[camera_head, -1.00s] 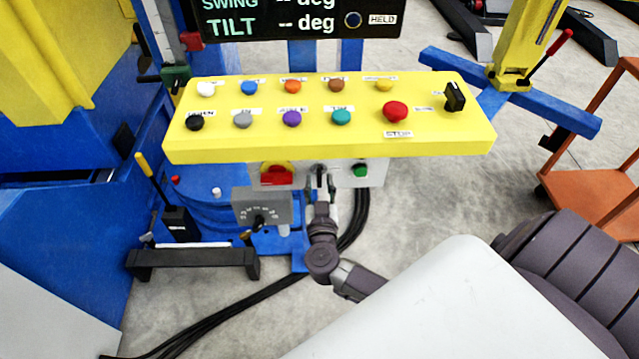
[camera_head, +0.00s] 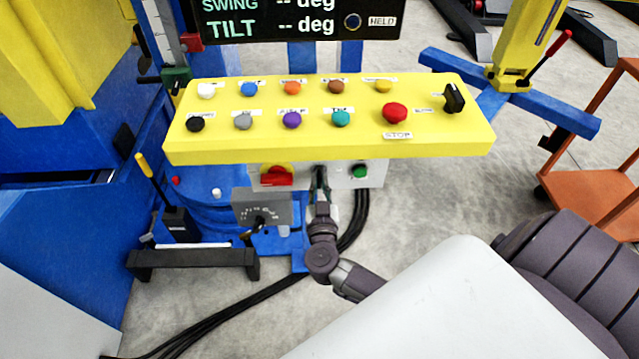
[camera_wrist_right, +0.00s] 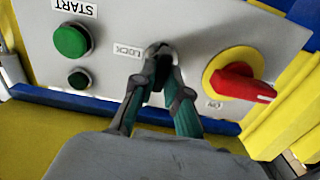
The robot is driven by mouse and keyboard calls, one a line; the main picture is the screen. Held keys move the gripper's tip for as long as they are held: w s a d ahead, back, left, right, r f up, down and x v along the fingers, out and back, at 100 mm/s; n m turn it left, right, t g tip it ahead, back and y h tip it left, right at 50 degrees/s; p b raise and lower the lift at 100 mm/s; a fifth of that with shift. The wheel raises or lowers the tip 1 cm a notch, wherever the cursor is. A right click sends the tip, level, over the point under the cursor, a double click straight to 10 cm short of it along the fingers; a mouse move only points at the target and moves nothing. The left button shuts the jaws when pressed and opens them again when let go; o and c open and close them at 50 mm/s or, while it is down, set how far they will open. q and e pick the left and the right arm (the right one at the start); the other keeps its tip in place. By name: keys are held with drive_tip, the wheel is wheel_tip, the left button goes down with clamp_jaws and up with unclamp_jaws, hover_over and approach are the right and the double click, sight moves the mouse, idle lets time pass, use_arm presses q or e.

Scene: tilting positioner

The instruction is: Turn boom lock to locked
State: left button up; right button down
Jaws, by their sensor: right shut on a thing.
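The boom lock is a small switch under a "LOCK" label on the grey panel (camera_wrist_right: 120,25) in the right wrist view. Its knob is mostly hidden behind my fingers. My right gripper (camera_wrist_right: 163,75) is shut on the boom lock, its fingers reaching up to the panel. In the head view my right gripper (camera_head: 320,183) is just below the yellow console, at the middle of the grey panel (camera_head: 342,178). My left gripper is in neither view.
A red rotary switch on a yellow plate (camera_wrist_right: 240,82) and a green START button (camera_wrist_right: 71,40) flank the lock. The yellow console (camera_head: 330,145) overhangs the panel. A grey dial box (camera_head: 262,207) and black cables (camera_head: 358,215) are close by.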

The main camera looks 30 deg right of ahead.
drive_tip(key=m+p, duration=0.1)
drive_tip(key=m, duration=0.2)
drive_tip(key=shift+s+m+p, duration=0.1)
drive_tip(key=shift+m+p, duration=0.2)
drive_tip(key=shift+m, duration=0.1)
drive_tip(key=m, duration=0.4)
drive_tip(key=shift+d+f+m, duration=0.1)
drive_tip(key=shift+f+m, duration=0.05)
drive_tip(key=shift+m, duration=0.15)
drive_tip(key=shift+f+m+b, duration=0.15)
drive_tip(key=shift+m+b, duration=0.7)
drive_tip(key=shift+m, duration=3.65)
drive_tip(key=c, duration=1.2)
unclamp_jaws()
drive_tip(key=v, duration=1.2)
